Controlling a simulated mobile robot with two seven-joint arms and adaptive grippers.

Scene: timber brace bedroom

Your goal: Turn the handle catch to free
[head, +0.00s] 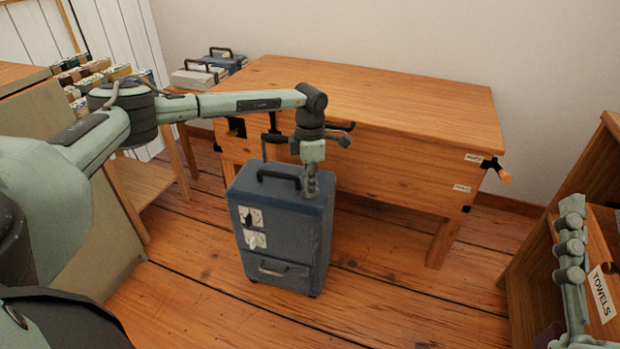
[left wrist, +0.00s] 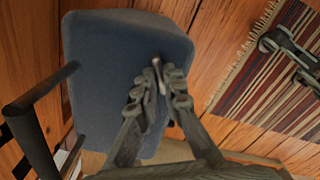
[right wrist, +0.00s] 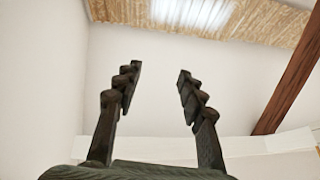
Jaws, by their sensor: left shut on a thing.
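A dark blue suitcase (head: 285,250) stands upright on the floor, with a black loop handle (head: 278,176) on its top. My left gripper (head: 311,192) reaches down onto the suitcase top, to the right of the handle. In the left wrist view its fingers (left wrist: 157,85) are shut on a small pale piece, which looks like the catch (left wrist: 162,78); the fingers hide most of it, so its setting cannot be told. My right gripper (right wrist: 157,90) is open and empty, against wall and ceiling.
A wooden workbench (head: 380,100) stands just behind the suitcase. The suitcase front has two labelled plates (head: 251,217) and a lower grip (head: 272,269). A shelf unit marked TOWELS (head: 601,295) is at the right. A striped rug (left wrist: 275,75) lies beside the suitcase.

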